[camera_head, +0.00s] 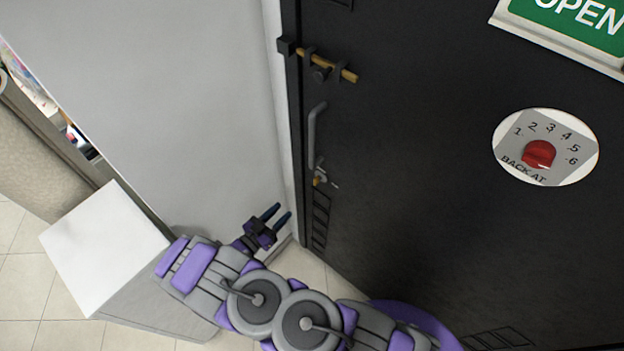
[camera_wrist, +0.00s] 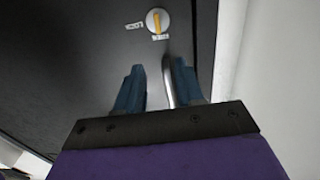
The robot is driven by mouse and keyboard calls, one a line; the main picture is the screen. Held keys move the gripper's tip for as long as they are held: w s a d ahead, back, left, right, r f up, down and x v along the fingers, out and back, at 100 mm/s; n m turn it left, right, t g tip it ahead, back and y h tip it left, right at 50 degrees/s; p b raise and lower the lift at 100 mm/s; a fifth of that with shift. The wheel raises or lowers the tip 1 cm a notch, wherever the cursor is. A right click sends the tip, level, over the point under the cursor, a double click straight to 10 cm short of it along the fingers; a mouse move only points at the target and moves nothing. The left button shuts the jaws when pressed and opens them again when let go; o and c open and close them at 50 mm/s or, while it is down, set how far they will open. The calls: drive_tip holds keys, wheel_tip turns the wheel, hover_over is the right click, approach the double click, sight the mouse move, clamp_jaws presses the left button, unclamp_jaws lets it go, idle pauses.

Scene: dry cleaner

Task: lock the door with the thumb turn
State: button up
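The dark door (camera_head: 420,150) has a small brass thumb turn (camera_head: 320,178) near its left edge, just below the door handle (camera_head: 313,135). In the wrist view the thumb turn (camera_wrist: 157,20) is a brass bar on a pale round plate, its length up and down in the picture. One small label lies left of the plate and one below it; both are too small to read surely. My gripper (camera_head: 280,214) is open and empty, below and left of the thumb turn, apart from it. In the wrist view the turn lies beyond the fingertips (camera_wrist: 158,68), with the handle (camera_wrist: 168,85) partly behind them.
A brass slide bolt (camera_head: 328,65) sits higher on the door. A red-knobbed dial (camera_head: 539,154) and a green OPEN sign (camera_head: 575,20) are to the right. A white wall (camera_head: 180,110) adjoins the door's left side, and a white box-like cabinet (camera_head: 105,245) stands at lower left.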

sight(314, 180)
drive_tip(key=b+x, duration=0.1)
drive_tip(key=x, duration=1.5)
clamp_jaws()
